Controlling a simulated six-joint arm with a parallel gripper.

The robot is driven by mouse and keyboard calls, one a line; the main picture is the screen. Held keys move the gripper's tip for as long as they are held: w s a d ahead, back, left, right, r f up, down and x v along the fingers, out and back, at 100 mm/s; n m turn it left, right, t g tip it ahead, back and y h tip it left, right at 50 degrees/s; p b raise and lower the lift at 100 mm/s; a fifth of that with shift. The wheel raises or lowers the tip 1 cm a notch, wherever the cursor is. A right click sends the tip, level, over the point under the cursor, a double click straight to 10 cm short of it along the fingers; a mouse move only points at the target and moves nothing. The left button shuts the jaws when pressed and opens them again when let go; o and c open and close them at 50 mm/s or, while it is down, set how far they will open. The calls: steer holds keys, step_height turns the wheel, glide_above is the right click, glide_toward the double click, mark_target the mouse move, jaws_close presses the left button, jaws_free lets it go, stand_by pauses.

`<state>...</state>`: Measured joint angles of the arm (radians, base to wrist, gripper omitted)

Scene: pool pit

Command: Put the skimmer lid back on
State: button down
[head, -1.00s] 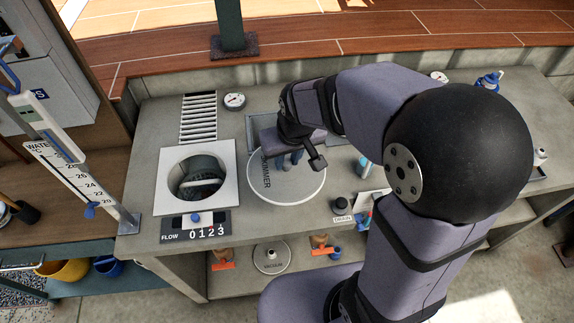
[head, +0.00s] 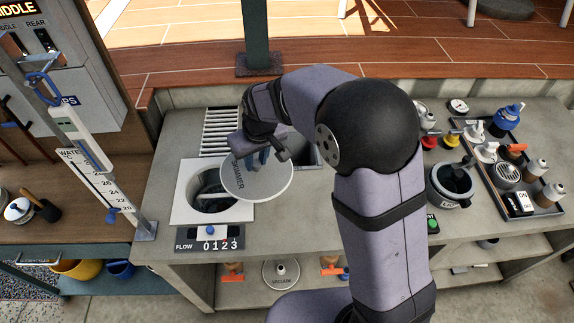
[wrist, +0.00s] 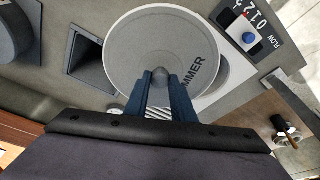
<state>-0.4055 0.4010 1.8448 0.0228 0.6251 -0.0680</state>
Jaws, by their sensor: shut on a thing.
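The skimmer lid (head: 258,184) is a round pale grey disc lettered SKIMMER. My gripper (head: 260,158) is shut on the knob at its middle; the knob shows between the blue fingers in the wrist view (wrist: 164,74). The lid looks held above the counter and overlaps the right part of the skimmer opening (head: 212,194), a round dark hole in a white square plate (head: 178,207). The opening's left part shows with a dark basket inside; its right part is hidden by the lid. I cannot tell the lid's exact height.
The FLOW panel (head: 208,244) with a blue knob sits in front of the plate. A slotted grate (head: 220,130) lies behind it. A dark rectangular recess (head: 303,150) is to the right. A thermometer post (head: 146,228) stands left.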

steer(key=w+a+f+n+p, duration=0.1)
steer(key=w+a+f+n, duration=0.1)
steer(key=a, duration=1.1)
step_height(320, 180, down, 2)
steer(key=shift+a+n+y, duration=0.3)
steer(key=shift+a+n, duration=0.05)
steer(key=shift+n, duration=0.15)
steer(key=shift+w+f, duration=0.1)
steer(key=shift+f+b, duration=1.05)
steer(key=shift+f, duration=0.7)
steer(key=shift+f, duration=0.4)
steer(key=shift+f+b, duration=0.35)
steer(key=shift+b, duration=0.1)
steer(key=shift+f, duration=0.35)
steer(key=c, duration=1.3)
jaws_free()
steer(key=shift+g, duration=0.3)
steer(key=shift+o, duration=0.2)
